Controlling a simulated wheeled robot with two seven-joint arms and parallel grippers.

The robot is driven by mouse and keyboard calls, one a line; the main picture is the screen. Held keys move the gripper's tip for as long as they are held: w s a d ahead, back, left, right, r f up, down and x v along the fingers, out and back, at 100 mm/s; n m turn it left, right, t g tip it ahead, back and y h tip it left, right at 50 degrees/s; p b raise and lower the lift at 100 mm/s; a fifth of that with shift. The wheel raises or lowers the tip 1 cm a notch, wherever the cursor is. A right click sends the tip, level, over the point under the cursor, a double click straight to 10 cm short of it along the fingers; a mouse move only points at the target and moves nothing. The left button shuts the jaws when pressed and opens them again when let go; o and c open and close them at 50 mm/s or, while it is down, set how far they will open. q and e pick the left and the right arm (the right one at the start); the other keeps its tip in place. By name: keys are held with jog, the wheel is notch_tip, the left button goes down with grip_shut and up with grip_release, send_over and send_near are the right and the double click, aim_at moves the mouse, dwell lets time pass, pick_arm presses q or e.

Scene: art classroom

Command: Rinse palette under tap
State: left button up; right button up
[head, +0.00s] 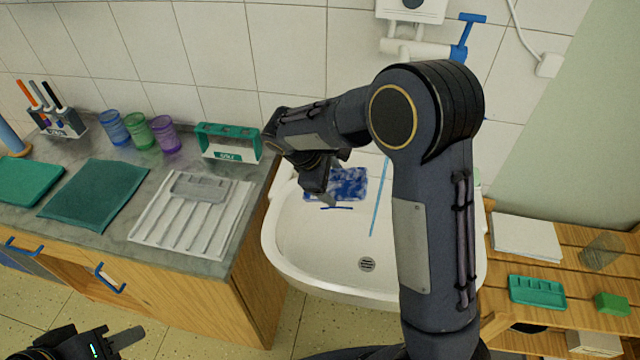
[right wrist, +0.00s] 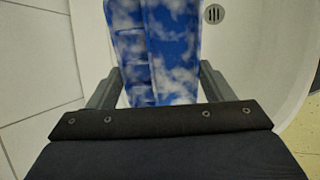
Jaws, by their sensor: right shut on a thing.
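The palette (head: 350,184), blue with white patches, is over the back left of the white sink basin (head: 310,250). My right gripper (head: 332,186) is shut on it. In the right wrist view the palette (right wrist: 158,50) runs out between both fingers. A white wall fitting with a blue lever (head: 466,34), which looks like the tap, is above the basin; my right arm hides part of it. A thin light-blue line (head: 379,205), perhaps water, runs down right of the palette. My left gripper (head: 115,342) is low at the left, empty as far as shows.
A counter at left holds a white ribbed drain board (head: 150,222), a green mat (head: 95,192), cups (head: 138,130) and a teal rack (head: 228,143). A slatted wooden shelf (head: 585,243) at right bears paper (head: 525,236) and a green tray (head: 537,291). The drain (head: 367,264) is uncovered.

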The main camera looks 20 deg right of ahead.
aim_at(356, 177)
jog(key=shift+w+d+f+b, duration=0.1)
jog(key=shift+d+f+b, duration=0.1)
jog(key=shift+d, duration=0.9)
jog(key=shift+w+d+f+b, duration=0.1)
jog(key=shift+d+f, duration=0.15)
jog(key=shift+d, duration=0.9)
jog(key=shift+d+f+b, duration=0.1)
jog(key=shift+d+f, duration=0.1)
jog(key=shift+d, duration=0.9)
jog(key=shift+s, duration=0.1)
jog(key=shift+s, duration=0.5)
jog(key=shift+w, duration=0.15)
jog(key=shift+w, duration=0.45)
jog(key=shift+s, duration=0.2)
jog(key=shift+s, duration=0.4)
